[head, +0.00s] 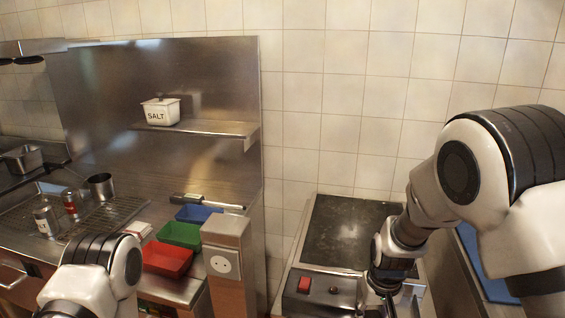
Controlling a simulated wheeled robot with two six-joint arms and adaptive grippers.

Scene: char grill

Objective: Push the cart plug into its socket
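The socket (223,264) is a white plate with a round face on the front of a steel post (226,232), left of the cart. The cart (297,294) has a black top plate and a steel front panel with a red switch (304,285). My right gripper (386,288) is at the bottom, over the cart's front right corner, right of the socket. Its fingertips are cut off or hidden, so I cannot tell whether it holds anything. The cart plug cannot be made out. My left arm shows at the bottom left; its gripper is out of frame.
Red (167,260), green (180,235) and blue (199,214) trays sit left of the post. A salt box (160,111) stands on the wall shelf (205,131). Cans and a pot (101,187) are at the left. A narrow gap separates post and cart.

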